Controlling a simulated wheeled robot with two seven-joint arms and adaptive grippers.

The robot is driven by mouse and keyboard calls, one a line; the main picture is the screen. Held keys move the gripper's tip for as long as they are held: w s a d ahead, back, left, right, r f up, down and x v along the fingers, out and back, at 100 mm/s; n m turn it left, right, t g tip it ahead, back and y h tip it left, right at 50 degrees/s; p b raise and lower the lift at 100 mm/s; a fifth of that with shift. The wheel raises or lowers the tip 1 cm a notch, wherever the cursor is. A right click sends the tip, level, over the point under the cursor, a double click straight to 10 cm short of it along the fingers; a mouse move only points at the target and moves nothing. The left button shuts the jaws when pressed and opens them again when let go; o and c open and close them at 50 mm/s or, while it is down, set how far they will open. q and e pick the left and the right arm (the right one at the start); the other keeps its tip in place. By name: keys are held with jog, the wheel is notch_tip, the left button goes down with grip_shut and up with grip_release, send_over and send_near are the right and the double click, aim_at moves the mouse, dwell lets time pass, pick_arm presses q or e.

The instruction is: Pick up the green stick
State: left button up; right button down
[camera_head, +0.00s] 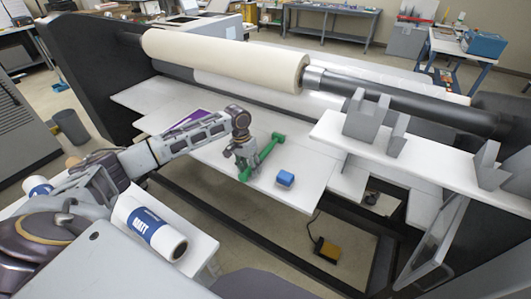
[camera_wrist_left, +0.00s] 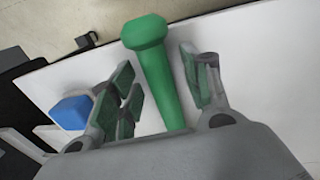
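The green stick (camera_head: 268,148) lies on the white table surface near its front edge, with a thicker knob at its end. My left gripper (camera_head: 247,165) is over it, pointing down. In the left wrist view the green stick (camera_wrist_left: 158,80) runs between the two green-padded fingers of my left gripper (camera_wrist_left: 157,62). White table shows between the stick and the fingers on both sides, so the gripper looks open around it. The lower part of the stick is hidden by the gripper body. My right gripper is not in view.
A blue block (camera_head: 285,179) sits on the table just right of the stick; it also shows in the left wrist view (camera_wrist_left: 71,112). A large cream roll (camera_head: 225,60) lies behind. Grey brackets (camera_head: 367,118) stand on a white shelf to the right. A white labelled roll (camera_head: 150,228) lies in front.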

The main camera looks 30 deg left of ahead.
pick_arm(q)
grip_shut()
jog(key=shift+r, duration=0.15)
jog(key=shift+r+b, duration=0.45)
jog(key=shift+r, duration=4.45)
